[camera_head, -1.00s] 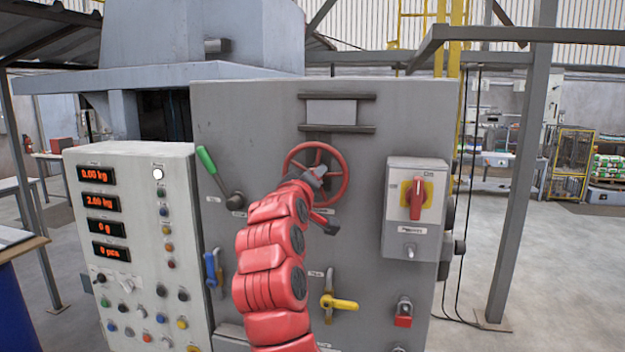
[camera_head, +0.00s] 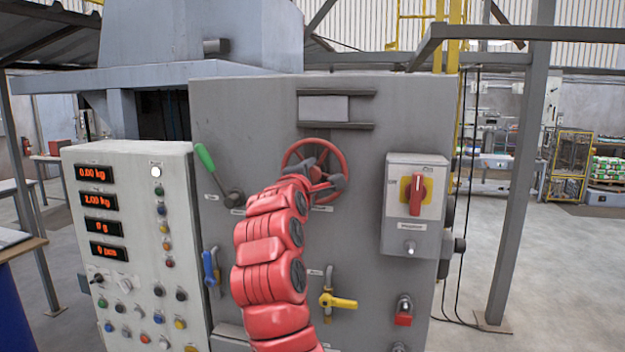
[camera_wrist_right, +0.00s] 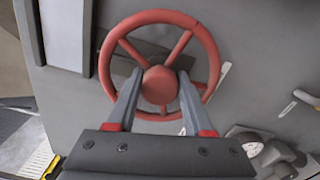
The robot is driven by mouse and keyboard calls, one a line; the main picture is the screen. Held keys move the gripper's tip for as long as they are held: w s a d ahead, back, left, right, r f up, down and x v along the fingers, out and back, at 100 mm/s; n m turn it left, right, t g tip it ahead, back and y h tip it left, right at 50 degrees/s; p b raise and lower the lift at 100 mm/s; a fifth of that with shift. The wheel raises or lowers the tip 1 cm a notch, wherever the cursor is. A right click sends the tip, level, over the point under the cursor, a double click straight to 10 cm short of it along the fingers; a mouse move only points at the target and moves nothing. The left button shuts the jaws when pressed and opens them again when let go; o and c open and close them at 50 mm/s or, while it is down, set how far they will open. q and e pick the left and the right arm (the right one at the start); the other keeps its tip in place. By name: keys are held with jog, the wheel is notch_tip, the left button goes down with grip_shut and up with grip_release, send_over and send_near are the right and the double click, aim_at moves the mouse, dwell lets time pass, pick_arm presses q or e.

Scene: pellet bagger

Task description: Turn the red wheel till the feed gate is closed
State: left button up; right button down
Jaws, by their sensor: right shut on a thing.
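The red wheel (camera_head: 313,141) is mounted on the front of the grey cabinet. Its rim, spokes and round hub also show in the right wrist view (camera_wrist_right: 160,86). My right gripper (camera_head: 327,178) is at the wheel, its red arm covering the lower left of it. In the right wrist view its fingers (camera_wrist_right: 161,76) lie on either side of the hub, shut on it. Above the wheel, a pale plate (camera_head: 324,108) sits between two dark horizontal rails, toward their left; I cannot tell whether it is the feed gate. My left gripper is not in view.
A green-handled lever (camera_head: 206,158) is left of the wheel. A red rotary switch (camera_head: 417,194) on a box is at the right. A blue handle (camera_head: 209,267) and a yellow valve handle (camera_head: 338,301) are below. A control panel (camera_head: 130,168) stands at the left.

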jog(key=shift+n+b, duration=0.5)
jog(key=shift+n, duration=0.7)
jog(key=shift+c, duration=1.6)
grip_release()
jog(key=b+v, duration=0.6)
jog(key=v, duration=1.1)
jog(key=shift+s, duration=0.2)
